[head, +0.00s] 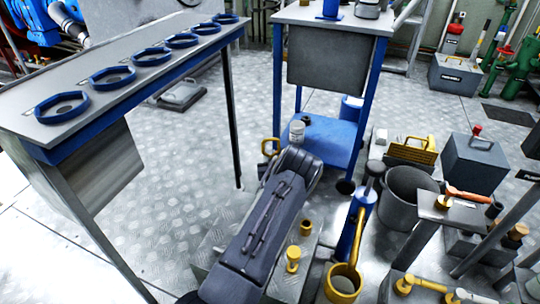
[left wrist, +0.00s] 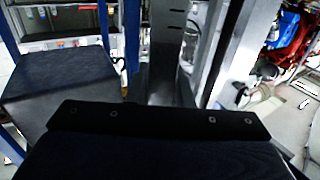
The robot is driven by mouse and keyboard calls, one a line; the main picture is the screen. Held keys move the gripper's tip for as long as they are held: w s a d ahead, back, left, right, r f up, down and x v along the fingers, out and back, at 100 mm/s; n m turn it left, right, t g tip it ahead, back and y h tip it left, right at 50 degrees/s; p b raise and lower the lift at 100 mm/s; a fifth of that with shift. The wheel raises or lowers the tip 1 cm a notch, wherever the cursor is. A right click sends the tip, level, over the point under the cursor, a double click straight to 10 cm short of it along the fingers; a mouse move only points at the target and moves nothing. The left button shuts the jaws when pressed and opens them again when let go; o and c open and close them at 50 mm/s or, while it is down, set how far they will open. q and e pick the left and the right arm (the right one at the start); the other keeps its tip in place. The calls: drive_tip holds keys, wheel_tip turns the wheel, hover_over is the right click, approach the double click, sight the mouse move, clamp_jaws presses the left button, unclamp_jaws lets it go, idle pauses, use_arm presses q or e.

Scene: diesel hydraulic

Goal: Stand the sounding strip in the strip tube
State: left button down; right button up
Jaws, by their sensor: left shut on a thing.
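My left arm rises dark from the bottom middle of the head view. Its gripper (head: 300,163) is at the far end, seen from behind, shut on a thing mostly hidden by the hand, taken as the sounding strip. In the left wrist view, a pale upright band with dark marks (left wrist: 170,75) stands beyond the hand, not clearly identifiable. Short yellow tubes (head: 293,258) (head: 306,228) stand right of my arm; which thing is the strip tube is unclear. My right gripper is not in view.
A long bench (head: 95,110) with several blue rings is at left. A blue-legged stand (head: 330,135) is behind the hand. A grey bucket (head: 408,205), a wide yellow cup (head: 342,283) and a grey box (head: 472,165) crowd the right. Floor between bench and arm is clear.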

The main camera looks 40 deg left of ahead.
use_arm(q)
drive_tip(key=shift+f, duration=1.45)
drive_tip(key=shift+r, duration=0.15)
wheel_tip(320, 180, up, 8)
drive_tip(key=p, duration=0.4)
drive_tip(key=shift+r+p, duration=0.15)
drive_tip(key=shift+p, duration=0.2)
idle(0.8)
drive_tip(key=shift+b, duration=0.95)
idle(1.5)
